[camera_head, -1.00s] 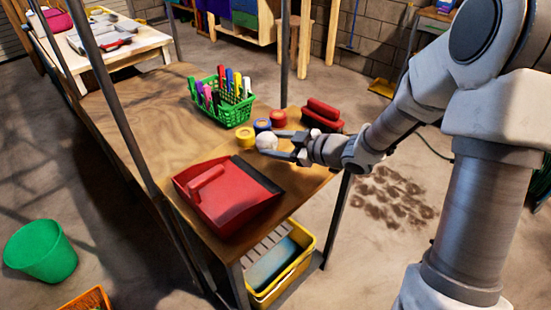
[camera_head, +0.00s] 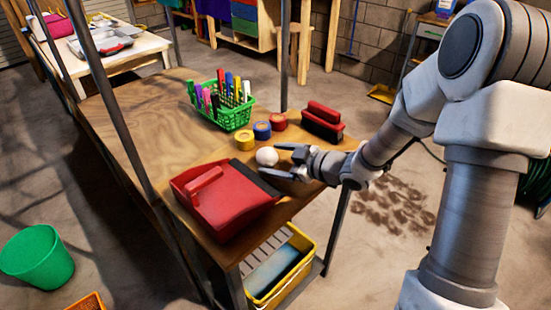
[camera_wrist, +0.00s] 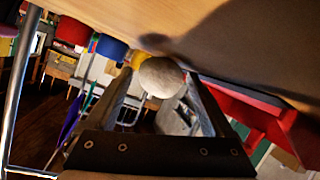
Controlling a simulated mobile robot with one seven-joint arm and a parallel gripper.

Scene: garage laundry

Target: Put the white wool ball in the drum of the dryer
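The white wool ball (camera_head: 266,156) lies on the wooden workbench (camera_head: 150,130), near the black lip of the red dustpan. My gripper (camera_head: 272,160) reaches in from the right, low over the bench, fingers apart, with the ball at its fingertips. In the wrist view the ball (camera_wrist: 160,77) shows between the tips of my gripper (camera_wrist: 158,82). Slim gaps seem to show beside it; I cannot tell whether either finger touches it. The dryer and its drum are not in view.
A red dustpan (camera_head: 222,205) lies close in front of the ball. Yellow (camera_head: 244,139), blue (camera_head: 262,131) and red (camera_head: 279,121) tape rolls sit behind it. A red brush (camera_head: 322,121) and a green marker basket (camera_head: 232,115) stand farther back. A dark post (camera_head: 120,110) rises left.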

